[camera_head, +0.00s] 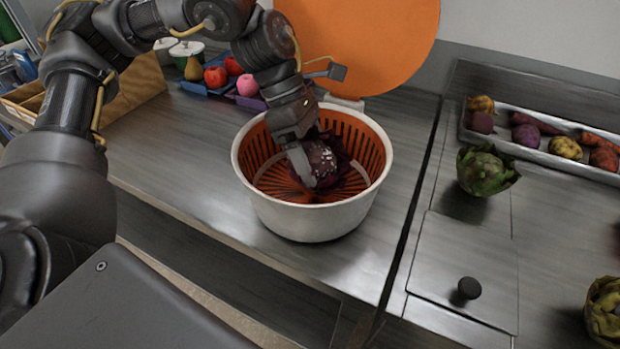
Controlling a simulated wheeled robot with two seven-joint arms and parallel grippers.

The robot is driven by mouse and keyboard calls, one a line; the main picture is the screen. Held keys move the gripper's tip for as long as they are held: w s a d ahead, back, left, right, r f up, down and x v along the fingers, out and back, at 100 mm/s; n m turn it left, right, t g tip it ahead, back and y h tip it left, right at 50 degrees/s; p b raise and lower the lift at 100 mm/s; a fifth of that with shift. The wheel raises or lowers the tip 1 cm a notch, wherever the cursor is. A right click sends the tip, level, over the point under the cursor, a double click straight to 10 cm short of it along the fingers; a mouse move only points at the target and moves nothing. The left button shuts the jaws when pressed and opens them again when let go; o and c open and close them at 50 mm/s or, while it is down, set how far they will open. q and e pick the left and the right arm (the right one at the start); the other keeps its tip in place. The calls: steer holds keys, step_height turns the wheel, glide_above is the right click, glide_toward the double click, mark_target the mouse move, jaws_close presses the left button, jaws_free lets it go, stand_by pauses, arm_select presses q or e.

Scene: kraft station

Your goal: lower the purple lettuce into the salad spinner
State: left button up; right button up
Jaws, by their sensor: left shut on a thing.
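The salad spinner (312,222) is a white bowl with an orange slotted basket inside, standing on the grey counter. The purple lettuce (328,165) is a dark, leafy head inside the basket's opening, below the rim's far edge. My left gripper (305,165) reaches down into the spinner from above and is shut on the lettuce. The gripper hides part of the lettuce's left side. I cannot tell whether the lettuce touches the basket floor. My right gripper is not in view.
A large orange disc (375,40) stands upright behind the spinner. Blue and purple trays of fruit (215,78) are at the back left. A green artichoke (485,170), a black knob (469,288) and a metal vegetable tray (540,152) are on the right. Counter left of the spinner is clear.

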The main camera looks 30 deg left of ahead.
arm_select(q)
steer(key=shift+f, duration=0.3)
stand_by(0.5)
steer(key=o, duration=1)
steer(key=shift+r, duration=0.1)
steer(key=p+v, duration=0.1)
steer(key=v, duration=0.9)
steer(key=shift+a+r, duration=0.2)
steer(key=shift+r, duration=0.1)
